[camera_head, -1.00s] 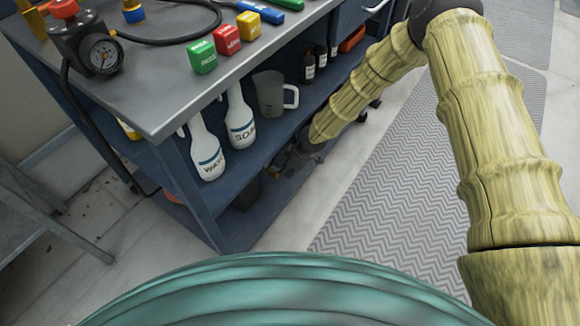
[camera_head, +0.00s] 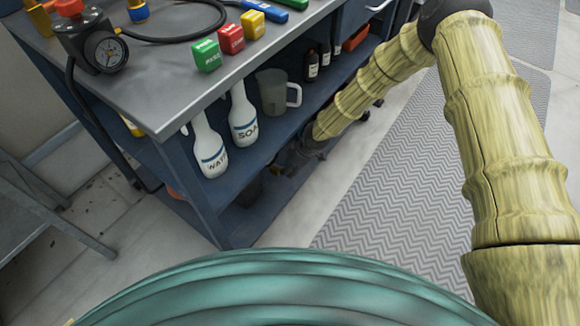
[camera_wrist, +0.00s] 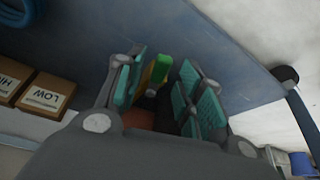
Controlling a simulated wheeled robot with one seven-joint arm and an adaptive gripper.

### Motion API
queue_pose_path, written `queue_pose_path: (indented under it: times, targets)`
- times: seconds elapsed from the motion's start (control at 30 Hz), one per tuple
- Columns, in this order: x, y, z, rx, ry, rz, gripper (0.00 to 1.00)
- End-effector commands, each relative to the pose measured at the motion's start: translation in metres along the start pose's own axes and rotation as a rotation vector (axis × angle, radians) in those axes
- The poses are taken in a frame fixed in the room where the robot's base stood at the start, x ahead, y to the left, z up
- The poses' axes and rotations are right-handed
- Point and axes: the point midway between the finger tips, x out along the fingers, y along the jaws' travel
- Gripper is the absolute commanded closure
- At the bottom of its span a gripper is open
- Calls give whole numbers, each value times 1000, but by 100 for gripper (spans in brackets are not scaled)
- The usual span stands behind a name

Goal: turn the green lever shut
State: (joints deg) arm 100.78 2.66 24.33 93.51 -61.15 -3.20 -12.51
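In the wrist view a small bright green piece (camera_wrist: 161,69), which looks like the green lever, shows beyond and between my fingertips, with a yellow strip beside it on the left. My gripper (camera_wrist: 165,92) is open, its teal pads apart on both sides of the green piece. I cannot tell whether a pad touches it. A dark part and a reddish-brown round part lie lower between the fingers. In the head view my gripper (camera_head: 296,158) is a dark shape at the cart's lower shelf, at the end of my arm; the lever is not discernible there.
The blue cart (camera_head: 205,205) has a grey top with a gauge (camera_head: 105,52) and coloured blocks. White bottles (camera_head: 208,148) and a clear jug (camera_head: 273,92) stand on its shelf, left of my gripper. Cardboard boxes (camera_wrist: 47,95) show left in the wrist view. A grey mat (camera_head: 400,175) covers open floor.

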Motion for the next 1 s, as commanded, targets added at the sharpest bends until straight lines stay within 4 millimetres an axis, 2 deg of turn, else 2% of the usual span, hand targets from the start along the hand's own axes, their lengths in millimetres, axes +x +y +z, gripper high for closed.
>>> queue_pose_path:
  times: [0.5,0.7,0.93,1.0]
  targets:
    - [-63,0,-1,0,1,0,62]
    - [-71,-1,-1,-1,1,-1,62]
    - [-72,-1,-1,-1,1,-1,62]
    - [-71,-2,0,1,1,-2,73]
